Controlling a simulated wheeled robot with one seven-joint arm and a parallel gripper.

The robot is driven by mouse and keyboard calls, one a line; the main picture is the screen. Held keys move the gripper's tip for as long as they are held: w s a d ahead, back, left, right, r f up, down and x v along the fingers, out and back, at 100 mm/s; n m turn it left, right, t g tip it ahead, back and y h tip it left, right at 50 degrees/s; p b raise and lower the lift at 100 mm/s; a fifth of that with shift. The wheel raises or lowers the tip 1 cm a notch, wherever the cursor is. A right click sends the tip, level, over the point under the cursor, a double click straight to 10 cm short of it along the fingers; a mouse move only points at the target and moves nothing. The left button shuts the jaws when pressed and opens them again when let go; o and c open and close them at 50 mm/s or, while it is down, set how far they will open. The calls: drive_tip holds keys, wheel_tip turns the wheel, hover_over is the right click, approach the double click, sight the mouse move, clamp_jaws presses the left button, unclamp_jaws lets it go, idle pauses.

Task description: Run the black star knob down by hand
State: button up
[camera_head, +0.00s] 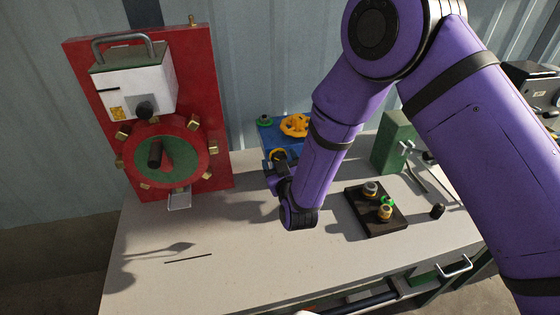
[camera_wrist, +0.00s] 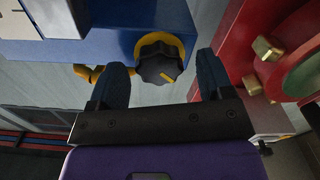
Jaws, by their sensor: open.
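My gripper (camera_wrist: 160,75) is open, with one dark finger on each side of the knob in the picture. The knob appears between and slightly beyond the fingertips; I cannot tell whether either finger touches it. In the head view, my gripper (camera_head: 278,168) is beside the blue machine (camera_head: 270,133), and my wrist hides most of the knob.
A red panel (camera_head: 195,70) with a white box and green wheel stands to the left. A yellow handwheel (camera_head: 294,125) tops the blue machine. A dark tray (camera_head: 375,222) with small parts lies to the right. The front left of the bench (camera_head: 150,285) is mostly clear.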

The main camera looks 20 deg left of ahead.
drive_tip(key=shift+w, duration=0.1)
drive_tip(key=shift+c, duration=0.5)
drive_tip(key=c, duration=0.8)
drive_tip(key=shift+c, duration=0.2)
drive_tip(key=shift+m, duration=0.3)
drive_tip(key=m, duration=0.5)
drive_tip(key=shift+w+m, duration=0.1)
drive_tip(key=shift+m, duration=0.2)
drive_tip(key=m, duration=0.6)
drive_tip(key=shift+d+m, duration=0.1)
drive_tip(key=shift+m, duration=0.2)
